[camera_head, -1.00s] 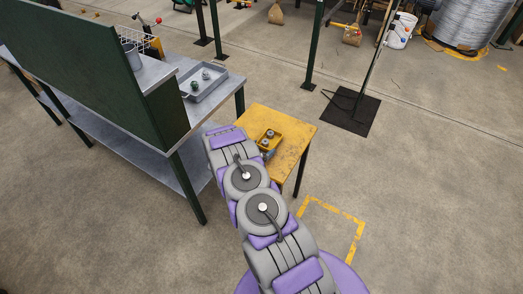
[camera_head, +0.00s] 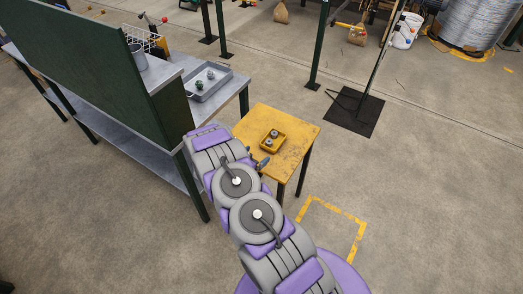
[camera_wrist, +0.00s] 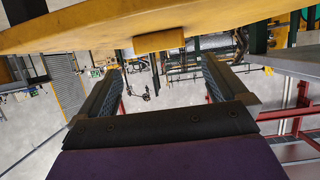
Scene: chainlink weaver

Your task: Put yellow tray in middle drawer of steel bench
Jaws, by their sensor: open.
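The yellow tray (camera_head: 272,143), small and holding metal round pieces, sits on a worn yellow table (camera_head: 296,128). In the wrist view, which looks upside down, the tray (camera_wrist: 158,43) shows as a yellow block against the table edge (camera_wrist: 75,30). My gripper (camera_wrist: 158,82) is open and empty, its two dark fingers spread on either side of the tray's line, apart from it. In the head view my gripper (camera_head: 260,163) is mostly hidden behind my arm, just in front of the tray. A grey metal bench (camera_head: 232,88) stands at left; no drawers are visible.
A grey tray (camera_head: 222,90) with round pieces lies on the bench, near a grey bucket (camera_head: 138,57) and a wire basket (camera_head: 140,38). A green panel (camera_head: 95,60) rises along the bench. A dark post base (camera_head: 355,112) stands right of the table. The floor at right is open.

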